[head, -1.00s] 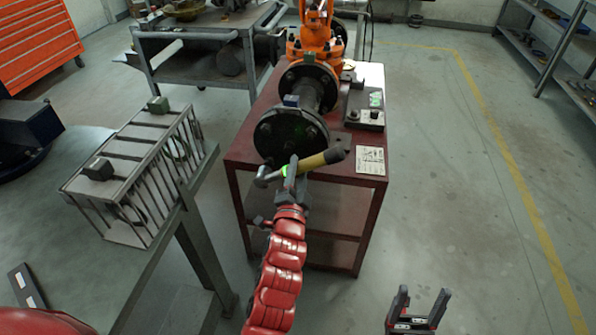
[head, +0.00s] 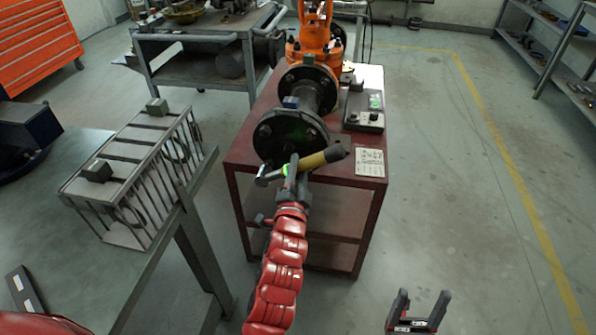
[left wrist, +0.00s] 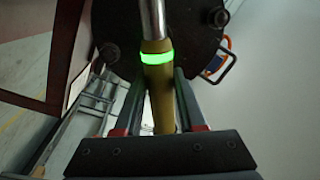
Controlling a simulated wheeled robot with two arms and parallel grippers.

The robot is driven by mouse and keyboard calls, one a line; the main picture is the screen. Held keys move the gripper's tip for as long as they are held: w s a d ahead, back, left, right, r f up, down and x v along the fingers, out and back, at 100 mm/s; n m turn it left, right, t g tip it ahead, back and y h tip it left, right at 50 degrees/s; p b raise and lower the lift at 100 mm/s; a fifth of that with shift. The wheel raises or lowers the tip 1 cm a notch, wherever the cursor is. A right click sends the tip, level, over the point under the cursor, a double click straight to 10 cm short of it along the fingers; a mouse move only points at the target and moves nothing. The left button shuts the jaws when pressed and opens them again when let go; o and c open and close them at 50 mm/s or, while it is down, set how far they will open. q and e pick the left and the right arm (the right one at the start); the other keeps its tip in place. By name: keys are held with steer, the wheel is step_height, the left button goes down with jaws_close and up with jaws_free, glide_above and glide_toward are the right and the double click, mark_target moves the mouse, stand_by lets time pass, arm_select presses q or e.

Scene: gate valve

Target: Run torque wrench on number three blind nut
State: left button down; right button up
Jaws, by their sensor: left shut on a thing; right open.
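The torque wrench (head: 318,161) has a yellow handle with a dark end, a glowing green ring and a metal shaft. My left gripper (head: 291,168) is shut on its handle in front of the blind flange (head: 284,136). In the left wrist view the wrench (left wrist: 158,85) stands between the fingers of the left gripper (left wrist: 155,100), with the dark flange (left wrist: 115,30) behind it. The wrench head lies at the flange's lower left edge in the head view; I cannot tell whether it sits on a nut. Nut numbers are not readable. My right gripper (head: 420,305) is open and empty at lower right.
The flange belongs to an orange gate valve (head: 314,45) on a dark red table (head: 235,150). A control box (head: 364,112) and a paper card (head: 370,162) lie at its right. A wire rack (head: 140,165) stands at left. The floor at right is clear.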

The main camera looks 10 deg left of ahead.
arm_select(q)
steer(key=shift+w+r+b, duration=0.15)
steer(key=shift+w+b, duration=0.15)
steer(key=shift+w, duration=0.85)
steer(key=shift+w+b, duration=0.6)
steer(key=shift+w, duration=0.25)
stand_by(2.5)
steer(key=shift+s+d, duration=0.1)
steer(key=shift+s, duration=0.05)
stand_by(0.6)
steer(key=shift+b, duration=0.35)
stand_by(1.0)
steer(key=shift+s, duration=2.1)
